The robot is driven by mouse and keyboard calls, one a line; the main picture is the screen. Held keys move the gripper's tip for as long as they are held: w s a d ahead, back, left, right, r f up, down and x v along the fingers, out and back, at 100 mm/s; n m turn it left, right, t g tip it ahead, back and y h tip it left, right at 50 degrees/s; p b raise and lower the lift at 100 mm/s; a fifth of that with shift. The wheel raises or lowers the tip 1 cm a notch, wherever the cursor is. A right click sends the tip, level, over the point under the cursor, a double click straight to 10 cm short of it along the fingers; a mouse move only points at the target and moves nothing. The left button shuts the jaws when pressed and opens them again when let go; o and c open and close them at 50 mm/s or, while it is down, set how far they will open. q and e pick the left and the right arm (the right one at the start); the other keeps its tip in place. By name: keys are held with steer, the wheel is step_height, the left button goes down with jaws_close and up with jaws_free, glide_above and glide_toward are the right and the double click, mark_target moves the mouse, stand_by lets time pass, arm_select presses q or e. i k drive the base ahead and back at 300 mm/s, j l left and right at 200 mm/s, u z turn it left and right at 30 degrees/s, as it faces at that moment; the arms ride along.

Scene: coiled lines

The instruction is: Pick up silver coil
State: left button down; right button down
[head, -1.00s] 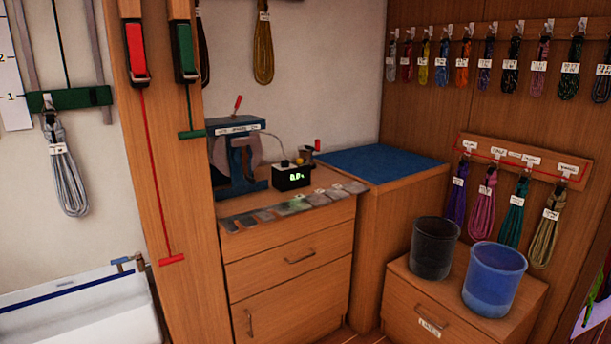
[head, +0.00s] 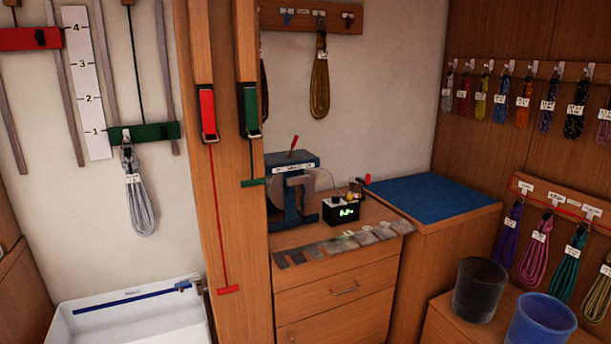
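A silver-grey coil (head: 140,205) with a white tag hangs at the left in the head view. It hangs from a hook on a green crossbar (head: 152,132) on the pale wall, beside the number 1 of a white scale. A second, smaller pale grey coil (head: 447,92) with a tag hangs at the left end of the upper hook rail on the right wall. Neither of my grippers shows in the head view.
A white basin (head: 130,318) stands below the silver coil. A wooden post (head: 222,190) rises to its right. A drawer cabinet (head: 335,290) with tools, a blue-topped counter (head: 430,195), a black bucket (head: 480,288) and a blue bucket (head: 541,325) stand further right.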

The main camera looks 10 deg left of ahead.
mark_target(141, 213)
steer(key=u, duration=1.25)
